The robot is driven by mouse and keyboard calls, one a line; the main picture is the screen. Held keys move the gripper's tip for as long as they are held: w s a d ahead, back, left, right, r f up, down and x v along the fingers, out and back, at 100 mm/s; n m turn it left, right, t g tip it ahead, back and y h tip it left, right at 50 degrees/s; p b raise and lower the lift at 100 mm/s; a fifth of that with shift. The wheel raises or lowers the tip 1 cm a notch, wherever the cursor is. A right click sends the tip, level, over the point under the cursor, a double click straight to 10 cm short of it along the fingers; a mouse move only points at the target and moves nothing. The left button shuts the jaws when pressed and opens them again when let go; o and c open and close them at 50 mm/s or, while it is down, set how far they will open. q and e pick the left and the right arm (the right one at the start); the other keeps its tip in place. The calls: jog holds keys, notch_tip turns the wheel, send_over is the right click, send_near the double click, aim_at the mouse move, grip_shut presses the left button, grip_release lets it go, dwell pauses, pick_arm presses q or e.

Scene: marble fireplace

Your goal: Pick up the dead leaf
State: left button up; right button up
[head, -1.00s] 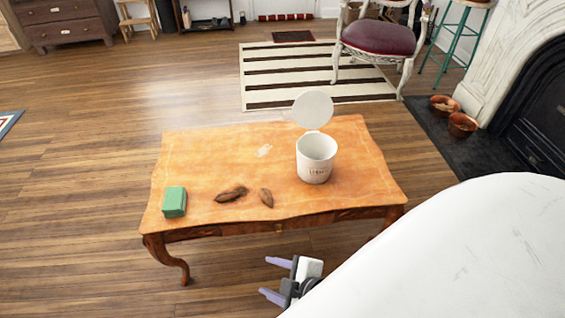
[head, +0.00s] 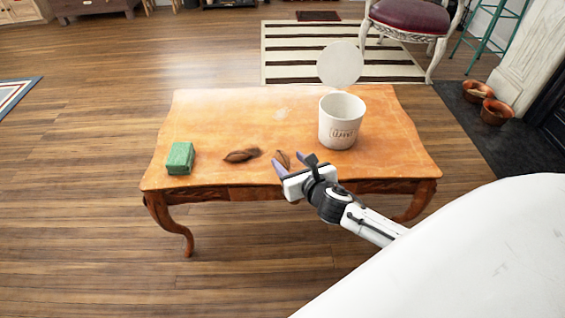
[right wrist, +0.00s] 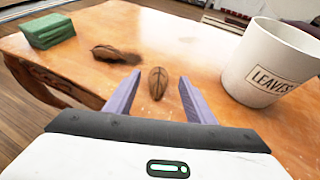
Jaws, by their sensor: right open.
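A small brown dead leaf (head: 283,159) lies on the wooden table (head: 225,115) near its front edge. In the right wrist view this leaf (right wrist: 158,83) sits ahead of and between the two purple fingertips, not gripped. A second, larger curled brown leaf (head: 241,155) lies to its left; it also shows in the right wrist view (right wrist: 115,54). My right gripper (head: 291,165) is open and empty at the table's front edge, close to the small leaf and partly covering it in the head view. My left gripper is not in view.
A green block (head: 180,158) lies at the table's left. The table's middle is mostly clear.

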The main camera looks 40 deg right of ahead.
aim_at(283, 156)
jog(key=b+x, duration=0.1)
jog(key=x, duration=0.1)
jog(key=b+x, duration=0.1)
jog(key=x, duration=0.2)
jog(key=shift+a+f+b, duration=0.1)
jog(key=shift+f+b, duration=0.2)
jog(key=shift+f, duration=0.05)
jog(key=shift+w, duration=0.2)
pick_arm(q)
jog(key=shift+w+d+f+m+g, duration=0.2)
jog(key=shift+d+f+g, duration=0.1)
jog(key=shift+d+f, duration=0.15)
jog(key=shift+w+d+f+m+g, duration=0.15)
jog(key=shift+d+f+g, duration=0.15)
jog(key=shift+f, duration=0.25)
pick_arm(e)
jog(key=c, duration=1.1)
